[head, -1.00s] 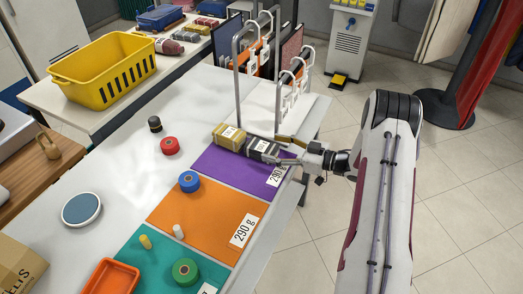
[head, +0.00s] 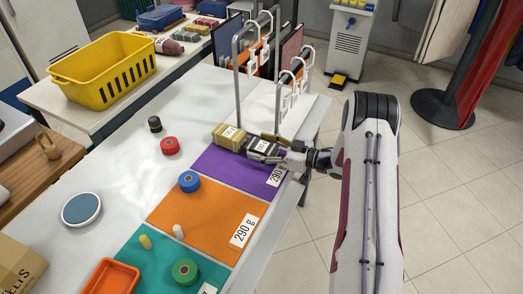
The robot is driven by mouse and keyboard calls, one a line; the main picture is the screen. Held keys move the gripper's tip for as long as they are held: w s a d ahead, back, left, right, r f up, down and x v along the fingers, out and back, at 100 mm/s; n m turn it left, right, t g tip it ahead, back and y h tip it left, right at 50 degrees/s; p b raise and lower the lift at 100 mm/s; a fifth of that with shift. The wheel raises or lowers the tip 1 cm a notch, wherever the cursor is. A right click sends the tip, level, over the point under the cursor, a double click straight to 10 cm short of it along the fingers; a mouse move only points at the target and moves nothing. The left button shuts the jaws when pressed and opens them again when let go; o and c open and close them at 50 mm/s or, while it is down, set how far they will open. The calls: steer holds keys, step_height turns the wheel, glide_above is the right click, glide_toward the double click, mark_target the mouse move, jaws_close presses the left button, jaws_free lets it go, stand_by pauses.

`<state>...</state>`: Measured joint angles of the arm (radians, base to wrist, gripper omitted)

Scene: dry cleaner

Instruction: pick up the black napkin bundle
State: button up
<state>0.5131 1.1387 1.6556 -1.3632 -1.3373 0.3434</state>
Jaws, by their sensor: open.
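The black napkin bundle (head: 258,146) is a dark block with a white label, lying at the far edge of the purple mat (head: 222,165). It sits right beside a tan bundle (head: 228,134) with a similar label. My gripper (head: 267,146) is at the black bundle, reaching in from the right. Its fingers are open, one on the far side of the bundle and one on the near side. The fingers hide part of the bundle, and I cannot tell whether they touch it.
A metal rack (head: 238,88) with hanging tags stands just behind the bundles. Blue (head: 189,181) and red (head: 170,146) spools sit nearby. An orange mat (head: 203,215) lies in front of the purple one.

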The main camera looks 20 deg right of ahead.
mark_target(261, 146)
steer(key=shift+c, duration=0.5)
steer(key=c, duration=1.1)
steer(key=shift+c, duration=0.2)
steer(key=shift+r, duration=0.1)
steer(key=shift+r, duration=4.9)
